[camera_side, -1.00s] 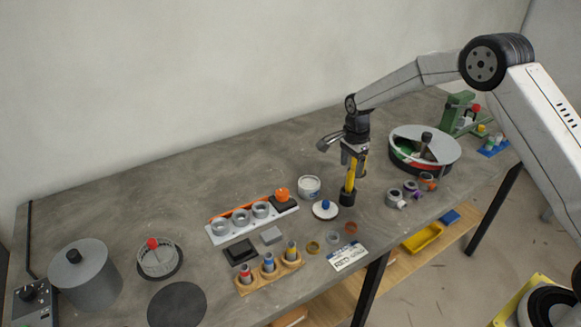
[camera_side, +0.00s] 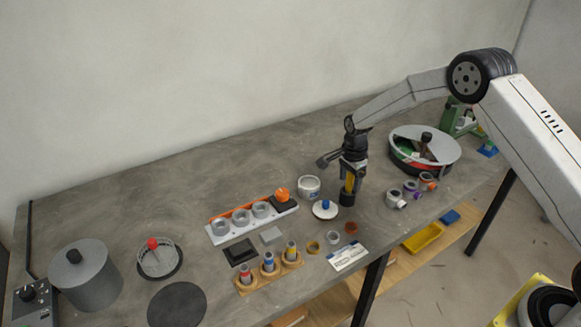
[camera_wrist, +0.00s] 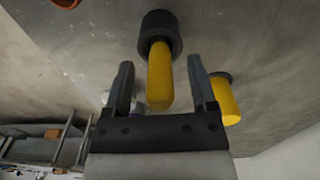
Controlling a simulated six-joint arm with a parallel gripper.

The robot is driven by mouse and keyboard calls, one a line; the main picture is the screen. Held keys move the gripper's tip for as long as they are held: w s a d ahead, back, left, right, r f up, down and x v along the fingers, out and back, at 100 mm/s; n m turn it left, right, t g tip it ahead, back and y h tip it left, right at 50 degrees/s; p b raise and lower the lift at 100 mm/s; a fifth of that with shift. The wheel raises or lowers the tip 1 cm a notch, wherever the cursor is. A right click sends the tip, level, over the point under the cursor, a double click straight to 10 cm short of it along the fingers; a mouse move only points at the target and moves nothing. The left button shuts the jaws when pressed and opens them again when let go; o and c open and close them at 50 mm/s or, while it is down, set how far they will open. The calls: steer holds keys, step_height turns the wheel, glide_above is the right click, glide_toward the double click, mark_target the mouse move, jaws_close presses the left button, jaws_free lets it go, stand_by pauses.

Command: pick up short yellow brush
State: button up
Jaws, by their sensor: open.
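A yellow brush handle (camera_side: 350,184) stands upright in a round black base (camera_side: 347,199) on the table. In the wrist view this yellow handle (camera_wrist: 160,80) rises from its black base (camera_wrist: 160,30) between the fingers of my gripper (camera_wrist: 161,62). A gap shows on each side of it. A second yellow handle (camera_wrist: 227,100) with a dark disc at its far end is outside the right finger. I cannot tell which of the two is the short brush. In the side view my gripper (camera_side: 353,175) is open, pointing down around the handle, partly hiding it.
A white jar (camera_side: 309,187) and a white dish with a blue knob (camera_side: 325,209) stand close on the left. Several small cups (camera_side: 397,199) lie on the right. A round divided tray (camera_side: 405,162) stands behind them. The table behind the jar is clear.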

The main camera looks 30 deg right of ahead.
jaws_close()
steer(key=shift+r, duration=0.15)
steer(key=shift+r, duration=4.9)
